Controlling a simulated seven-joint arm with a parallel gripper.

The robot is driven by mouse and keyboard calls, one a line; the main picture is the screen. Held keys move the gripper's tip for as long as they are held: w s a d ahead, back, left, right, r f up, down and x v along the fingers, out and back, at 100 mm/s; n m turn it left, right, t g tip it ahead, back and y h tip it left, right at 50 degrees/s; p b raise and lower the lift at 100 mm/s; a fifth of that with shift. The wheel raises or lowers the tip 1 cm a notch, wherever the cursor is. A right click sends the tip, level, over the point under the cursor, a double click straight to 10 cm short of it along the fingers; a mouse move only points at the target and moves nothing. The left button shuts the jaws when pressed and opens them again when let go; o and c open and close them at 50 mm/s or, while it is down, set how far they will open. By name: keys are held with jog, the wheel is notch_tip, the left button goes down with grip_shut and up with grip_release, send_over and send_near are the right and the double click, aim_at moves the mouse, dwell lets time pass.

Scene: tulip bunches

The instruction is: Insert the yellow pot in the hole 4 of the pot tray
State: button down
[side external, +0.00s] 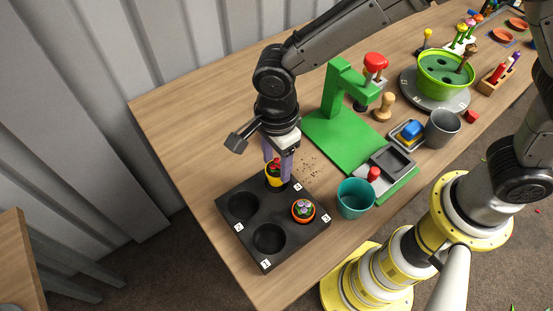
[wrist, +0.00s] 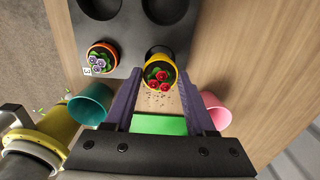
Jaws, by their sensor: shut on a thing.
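The yellow pot (side external: 272,179), with red flowers and green leaves, is between the purple fingers of my gripper (side external: 279,172), which is shut on it. It is at hole 4 of the black pot tray (side external: 251,219), the far corner beside label 4. In the wrist view, the yellow pot (wrist: 176,76) shows between the fingertips of my gripper (wrist: 160,80), with a dark hole edge behind it. The fingers hide part of the pot and hole, so I cannot tell how deep it sits. An orange pot (side external: 303,211) with purple flowers sits in hole 3. Holes 1 and 2 are empty.
A teal cup (side external: 355,199) stands close to the tray's right side. A green stand (side external: 338,133) is behind, with crumbs of soil on the table beside it. A pink cup (wrist: 214,113) shows at right in the wrist view. Free table lies left of the tray.

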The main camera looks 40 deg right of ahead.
aim_at(276, 172)
jog(key=shift+f, duration=1.85)
dwell(0.5)
jog(key=shift+c, duration=0.7)
grip_release()
jog(key=shift+r, duration=0.1)
notch_tip(276, 172, up, 14)
jog(key=shift+f, duration=0.2)
